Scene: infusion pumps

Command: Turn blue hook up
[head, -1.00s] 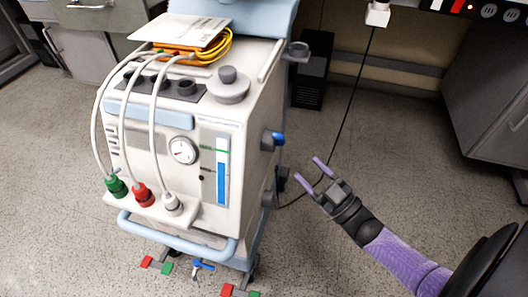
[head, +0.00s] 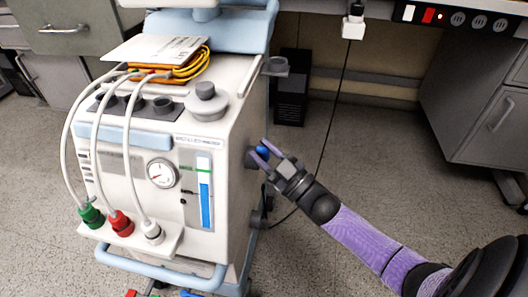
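The blue hook (head: 262,151) sticks out from a dark round mount on the right side of the white pump machine (head: 225,135). It is partly hidden by the fingers. My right gripper (head: 261,150) reaches in from the right, its two purple fingers apart, one on each side of the blue hook. I cannot tell whether the fingers touch it. My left gripper is not in view.
Another dark knob (head: 259,219) sits lower on the machine's side. A grey round holder (head: 276,67) juts out near the top right. A black cable hangs behind my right arm. The floor to the right is clear.

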